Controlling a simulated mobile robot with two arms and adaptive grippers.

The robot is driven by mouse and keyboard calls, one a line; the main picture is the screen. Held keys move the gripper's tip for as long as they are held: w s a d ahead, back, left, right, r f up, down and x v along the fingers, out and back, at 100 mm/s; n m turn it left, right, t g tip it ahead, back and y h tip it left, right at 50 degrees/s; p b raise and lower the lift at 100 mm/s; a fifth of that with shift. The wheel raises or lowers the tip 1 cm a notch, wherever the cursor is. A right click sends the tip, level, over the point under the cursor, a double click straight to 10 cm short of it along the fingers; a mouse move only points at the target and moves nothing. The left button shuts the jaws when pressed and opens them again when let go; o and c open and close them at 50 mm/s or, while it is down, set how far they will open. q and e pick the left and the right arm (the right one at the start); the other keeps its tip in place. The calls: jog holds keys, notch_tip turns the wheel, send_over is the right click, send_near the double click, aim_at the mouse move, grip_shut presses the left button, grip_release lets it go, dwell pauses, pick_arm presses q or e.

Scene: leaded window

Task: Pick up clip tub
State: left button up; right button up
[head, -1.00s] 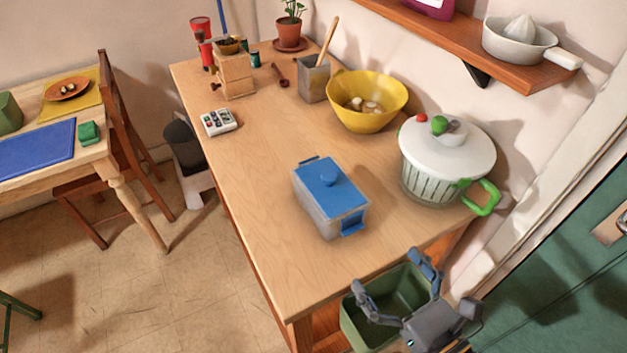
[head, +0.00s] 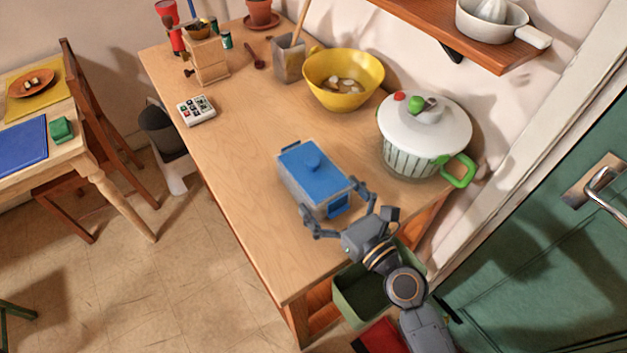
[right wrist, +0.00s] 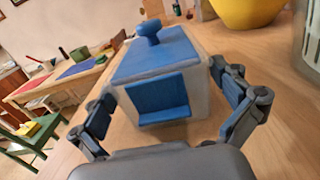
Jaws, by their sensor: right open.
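The clip tub (head: 315,178) is a translucent box with a blue lid, a round knob and a blue clip. It stands upright on the wooden counter. In the right wrist view the tub (right wrist: 158,75) is straight ahead, its blue front clip facing me. My right gripper (head: 336,208) is open at the tub's near end. In the right wrist view its fingers (right wrist: 168,112) spread to the left and right of the tub's near end, with gaps visible. My left gripper is not in view.
A salad spinner (head: 424,135) with a green handle stands right of the tub, near the wall. A yellow bowl (head: 343,80) and a white calculator-like device (head: 196,110) are farther back. The counter (head: 235,150) left of the tub is clear. A green bin (head: 362,298) stands below the counter's near end.

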aim_at(320, 184)
jog(key=x, duration=0.3)
jog(key=shift+w, duration=0.15)
jog(key=shift+c, duration=0.8)
jog(key=c, duration=1.1)
